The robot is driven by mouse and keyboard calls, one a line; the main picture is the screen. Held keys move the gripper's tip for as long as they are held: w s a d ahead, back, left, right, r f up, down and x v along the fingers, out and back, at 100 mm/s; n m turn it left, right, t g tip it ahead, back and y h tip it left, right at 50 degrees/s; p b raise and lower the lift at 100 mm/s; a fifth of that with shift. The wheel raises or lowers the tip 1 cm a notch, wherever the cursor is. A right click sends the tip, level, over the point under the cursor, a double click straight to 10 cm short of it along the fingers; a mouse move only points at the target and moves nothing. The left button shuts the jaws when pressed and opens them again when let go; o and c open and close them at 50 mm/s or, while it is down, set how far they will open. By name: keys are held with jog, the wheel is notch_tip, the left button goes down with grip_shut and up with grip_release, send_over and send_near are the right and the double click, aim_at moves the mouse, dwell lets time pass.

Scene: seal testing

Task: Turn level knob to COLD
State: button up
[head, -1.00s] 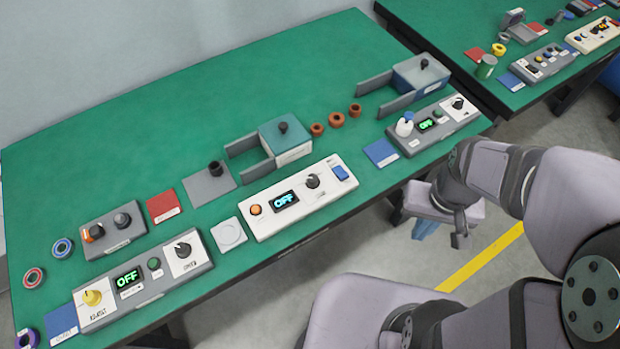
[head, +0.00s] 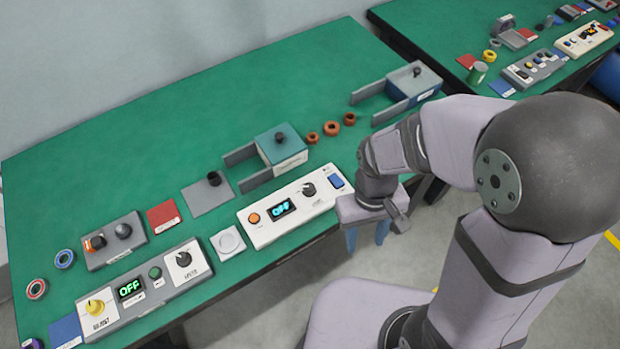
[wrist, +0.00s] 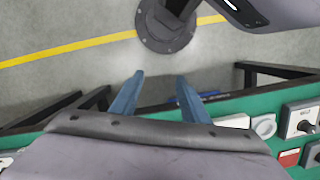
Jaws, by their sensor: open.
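Several black knobs show in the head view, and their labels are too small to read, so I cannot tell which is the level knob. One knob (head: 308,189) is on the white middle panel (head: 262,234), and another (head: 184,259) is on the right end of the grey left panel (head: 150,303). A yellow knob (head: 95,306) is on that panel's left end. My gripper (head: 367,240), with blue fingers, is open and empty, pointing down beyond the table's front edge, right of the white panel. In the wrist view my gripper (wrist: 160,90) is over floor and the table edge.
The green table (head: 110,165) also holds a blue-topped fixture (head: 290,150), brown rings (head: 331,128), a grey plate (head: 205,197), a red card (head: 163,216) and a round white pad (head: 228,241). A second table (head: 420,30) stands at the back right. The table's back area is clear.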

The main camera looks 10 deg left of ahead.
jog(key=w+a+n, duration=0.3)
jog(key=w+a, duration=0.2)
jog(key=a, duration=0.5)
notch_tip(320, 180, up, 3)
jog(key=n+t+y, duration=0.1)
jog(key=n+t, duration=0.1)
jog(key=n, duration=0.1)
send_over(310, 187)
jog(key=shift+a+f+p, duration=0.1)
jog(key=shift+a+p, duration=0.1)
jog(key=shift+p, duration=0.1)
jog(key=shift+n, duration=0.6)
jog(key=shift+s+d+n, duration=0.1)
jog(key=shift+n, duration=0.7)
jog(key=shift+d+f+p, duration=0.1)
jog(key=shift+f+p, duration=0.8)
jog(key=shift+f, duration=2.65)
grip_shut()
